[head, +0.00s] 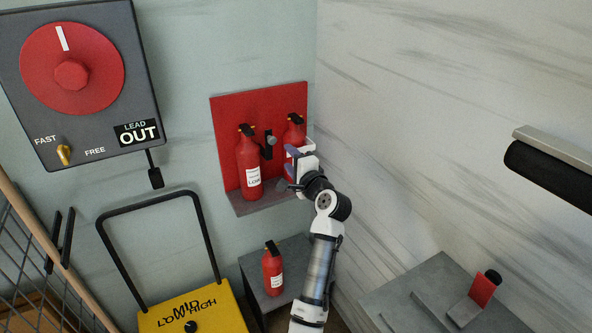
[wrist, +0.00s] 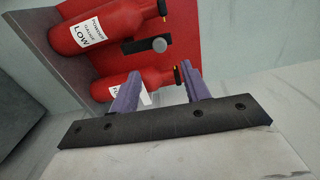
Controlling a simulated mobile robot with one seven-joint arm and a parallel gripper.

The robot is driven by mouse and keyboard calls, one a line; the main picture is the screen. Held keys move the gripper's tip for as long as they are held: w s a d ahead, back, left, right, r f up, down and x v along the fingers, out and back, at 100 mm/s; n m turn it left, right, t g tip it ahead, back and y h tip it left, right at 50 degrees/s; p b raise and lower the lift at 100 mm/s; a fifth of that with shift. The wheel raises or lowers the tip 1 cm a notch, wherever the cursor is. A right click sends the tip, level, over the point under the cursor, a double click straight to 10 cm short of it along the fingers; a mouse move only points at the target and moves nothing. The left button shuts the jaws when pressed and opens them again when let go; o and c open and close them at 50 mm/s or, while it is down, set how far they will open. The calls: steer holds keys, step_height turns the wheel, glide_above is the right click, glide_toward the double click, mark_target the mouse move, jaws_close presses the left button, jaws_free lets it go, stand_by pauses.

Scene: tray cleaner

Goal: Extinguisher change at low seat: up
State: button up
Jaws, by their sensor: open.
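Two red extinguishers stand side by side on a grey shelf (head: 262,203) against a red backboard (head: 232,112). The left extinguisher (head: 248,166) has a label reading LOW, and it shows at the top of the wrist view (wrist: 95,25). The right extinguisher (head: 294,135) is partly hidden by my gripper (head: 288,169). In the wrist view the right extinguisher (wrist: 122,85) lies beyond my open purple fingers (wrist: 160,71), its label mostly covered by one finger. I cannot tell whether they touch it. A third extinguisher (head: 272,271) stands upright on a low grey block (head: 290,253).
A dark bracket with a grey knob (head: 271,139) sits between the shelf extinguishers. The wall on the right is close to my arm. A yellow cart (head: 215,309) with a black handle stands lower left. A grey stepped block (head: 420,284) with a red piece (head: 482,290) is lower right.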

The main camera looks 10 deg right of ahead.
steer(key=shift+v, duration=1.55)
